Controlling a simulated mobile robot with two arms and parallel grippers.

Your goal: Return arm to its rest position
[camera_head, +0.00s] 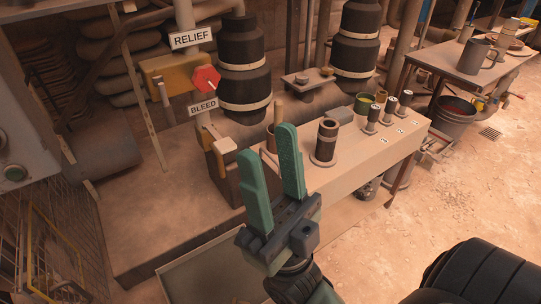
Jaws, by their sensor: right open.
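My right gripper (271,168) shows at the centre of the head view, with its two green fingers apart and pointing up. Nothing is between the fingers. It hovers in front of the bench (365,160), and its fingers cover part of the bench's left end. A dark cylinder (326,140) stands upright on the bench just right of the fingers. My right arm comes up from the bottom edge. My left gripper is not in the view.
A red knob (206,79) sits between the RELIEF sign (193,38) and the BLEED sign (203,107). The floor (460,190) at right is open.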

